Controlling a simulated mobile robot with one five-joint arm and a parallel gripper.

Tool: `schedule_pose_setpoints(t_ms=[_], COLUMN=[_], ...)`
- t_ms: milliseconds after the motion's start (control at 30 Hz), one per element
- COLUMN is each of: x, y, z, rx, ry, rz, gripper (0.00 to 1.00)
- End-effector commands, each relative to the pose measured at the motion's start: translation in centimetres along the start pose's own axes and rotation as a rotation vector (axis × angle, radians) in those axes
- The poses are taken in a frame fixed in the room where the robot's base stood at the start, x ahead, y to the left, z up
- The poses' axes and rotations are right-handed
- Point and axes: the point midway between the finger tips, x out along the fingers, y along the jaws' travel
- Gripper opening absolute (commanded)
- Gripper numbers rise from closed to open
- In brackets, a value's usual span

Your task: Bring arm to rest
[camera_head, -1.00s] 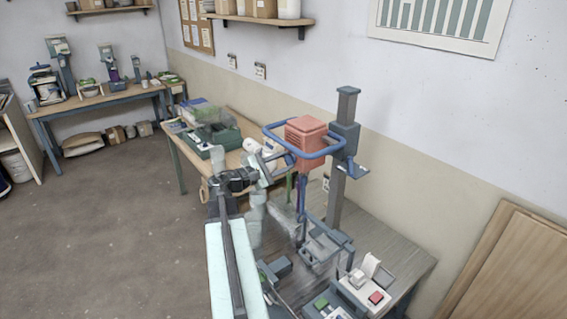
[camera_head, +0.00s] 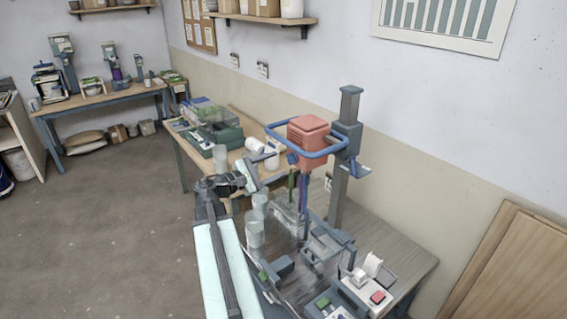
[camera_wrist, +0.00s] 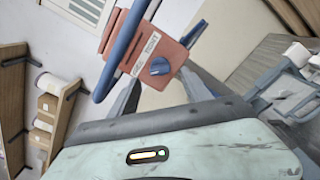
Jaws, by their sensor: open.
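My gripper (camera_wrist: 160,92) is open, its two grey fingers spread with nothing seen held between them. In the head view my gripper (camera_head: 251,170) is at the end of my folded arm, left of the red mixer head (camera_head: 308,132). The mixer head has a blue ring handle and hangs on a dark upright post (camera_head: 344,180). In the wrist view the mixer head (camera_wrist: 155,55) with its blue knob shows beyond the fingers. I cannot tell how far it is from them.
Clear cylinders (camera_head: 255,232) stand on the workbench beside my arm. A small white device with a red button (camera_head: 367,292) is at the bench's near right. A green crate (camera_head: 216,133) sits on the table behind. The floor at left (camera_head: 110,230) is clear.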

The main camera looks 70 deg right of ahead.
Motion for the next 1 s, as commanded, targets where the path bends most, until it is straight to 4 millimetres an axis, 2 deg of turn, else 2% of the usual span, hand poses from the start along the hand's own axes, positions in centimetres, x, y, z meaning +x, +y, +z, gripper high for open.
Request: schedule_pose_setpoints(t_ms=[100,200,667,767,867,967,1000], x=[-1.9,-2.6,-2.8,-3.7,-7.6,-15.0,-18.3], y=[0.0,-0.1,0.0,0.3,1.8,3.6,3.6], z=[0.0,0.0,0.0,-0.5,-2.5,-5.5,-7.0], rx=[0.0,0.0,0.0,0.0,0.0,0.001,0.004], ry=[0.001,-0.001,-0.001,0.011,0.06,0.154,0.215], rz=[0.001,-0.001,-0.001,0.011,0.062,0.144,0.16], gripper=[0.56,0.56,0.56,0.56,0.56,0.56,0.56])
